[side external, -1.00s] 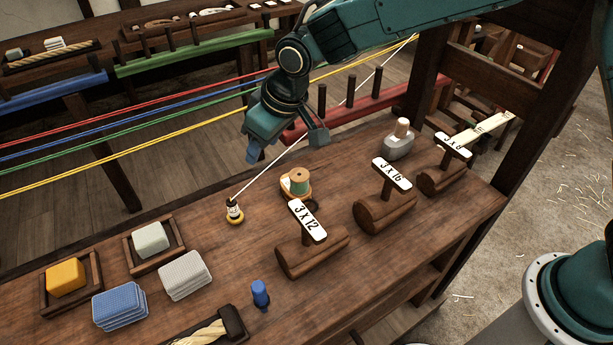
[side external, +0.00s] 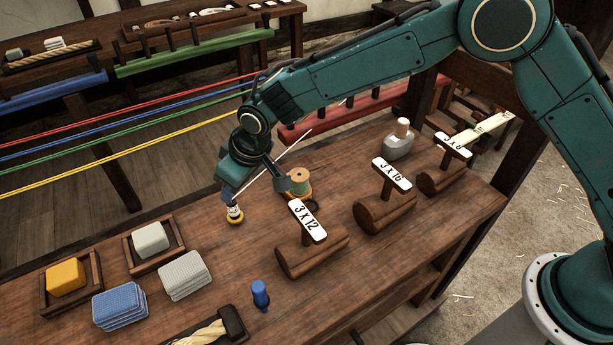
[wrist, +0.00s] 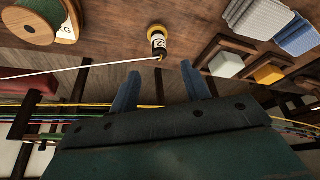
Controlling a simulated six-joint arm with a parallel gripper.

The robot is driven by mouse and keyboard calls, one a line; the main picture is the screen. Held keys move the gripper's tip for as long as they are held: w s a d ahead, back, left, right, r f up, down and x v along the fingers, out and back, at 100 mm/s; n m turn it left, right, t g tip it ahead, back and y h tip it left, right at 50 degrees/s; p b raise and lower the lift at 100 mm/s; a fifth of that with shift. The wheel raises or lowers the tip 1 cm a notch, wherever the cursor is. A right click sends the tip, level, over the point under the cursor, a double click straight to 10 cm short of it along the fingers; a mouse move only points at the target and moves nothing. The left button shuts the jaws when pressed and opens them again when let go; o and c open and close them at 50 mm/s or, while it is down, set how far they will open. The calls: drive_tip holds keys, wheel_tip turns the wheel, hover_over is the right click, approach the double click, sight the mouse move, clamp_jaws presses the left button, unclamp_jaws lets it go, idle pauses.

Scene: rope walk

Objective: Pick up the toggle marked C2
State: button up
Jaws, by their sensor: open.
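The toggle (side external: 235,213) is a small upright piece with a dark body, a white label and a yellow base, standing on the bench. In the wrist view the toggle (wrist: 158,41) shows its label upside down, apparently C2. A thin white cord runs from its tip. My gripper (side external: 229,196) is just above and beside the toggle, pointing down. In the wrist view my gripper (wrist: 160,72) is open, with two blue fingers apart and the toggle's tip just beyond the gap between them. Nothing is held. In the side view the fingers partly hide the toggle's top.
A green-thread spool (side external: 299,181) stands close on the right. A wooden block signed 3 X 12 (side external: 311,252) is nearer. Grey cloths (side external: 185,276), blue cloths (side external: 120,306) and a blue peg (side external: 260,294) lie in front. Coloured ropes (side external: 110,155) stretch behind the bench.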

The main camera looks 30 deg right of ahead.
sight(230, 206)
drive_tip(key=shift+x, duration=2.5)
drive_tip(key=shift+f, duration=0.1)
drive_tip(key=shift+x, duration=2.5)
drive_tip(key=shift+c, duration=0.2)
clamp_jaws()
